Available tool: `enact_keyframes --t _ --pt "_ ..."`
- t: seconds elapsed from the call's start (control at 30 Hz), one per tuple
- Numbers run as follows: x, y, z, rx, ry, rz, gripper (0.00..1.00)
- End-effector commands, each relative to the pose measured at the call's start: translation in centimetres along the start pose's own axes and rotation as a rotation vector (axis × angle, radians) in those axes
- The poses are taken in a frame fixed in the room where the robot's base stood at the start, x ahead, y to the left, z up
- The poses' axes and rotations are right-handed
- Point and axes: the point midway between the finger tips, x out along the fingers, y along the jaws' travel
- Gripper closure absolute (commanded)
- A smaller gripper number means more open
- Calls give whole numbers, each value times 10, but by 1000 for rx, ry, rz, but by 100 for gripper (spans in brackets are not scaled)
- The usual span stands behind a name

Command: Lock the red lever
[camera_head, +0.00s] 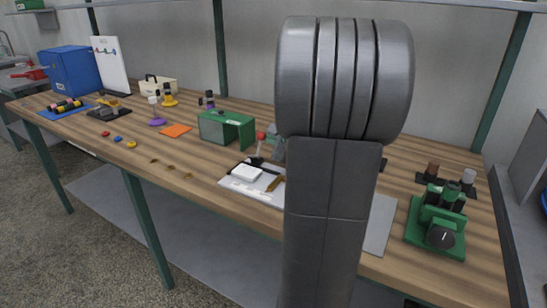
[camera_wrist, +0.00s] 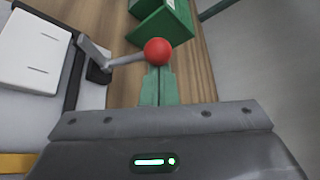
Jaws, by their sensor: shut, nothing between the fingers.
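The red lever shows in the wrist view as a red ball knob (camera_wrist: 158,51) on a grey rod. The rod runs left to a dark pivot beside a white block (camera_wrist: 34,48). In the head view the red knob (camera_head: 261,135) stands above a dark base at the back of a white board (camera_head: 238,190). My gripper (camera_wrist: 157,78) shows in the wrist view as two green fingers, shut and empty. The fingertips are right at the knob and partly overlap it in the picture; I cannot tell whether they touch. In the head view my arm hides most of the gripper.
A green box (camera_head: 227,129) stands on the bench just behind and left of the lever. A green device with a black dial (camera_head: 441,235) is at the right. An orange sheet (camera_head: 176,130) and small coloured items lie left. My arm hides the bench's middle right.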

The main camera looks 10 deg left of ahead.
Motion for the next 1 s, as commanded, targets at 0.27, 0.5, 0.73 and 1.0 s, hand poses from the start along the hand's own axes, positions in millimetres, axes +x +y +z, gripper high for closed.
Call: enact_keyframes --t 0.27,0.5,0.73,1.0 --pt "-4 9 6 -168 -1 -101 100" --pt "-9 10 16 -223 -2 -131 100" --pt "-14 14 23 -325 -1 -192 100" --pt "-16 15 29 -332 -2 -194 100"
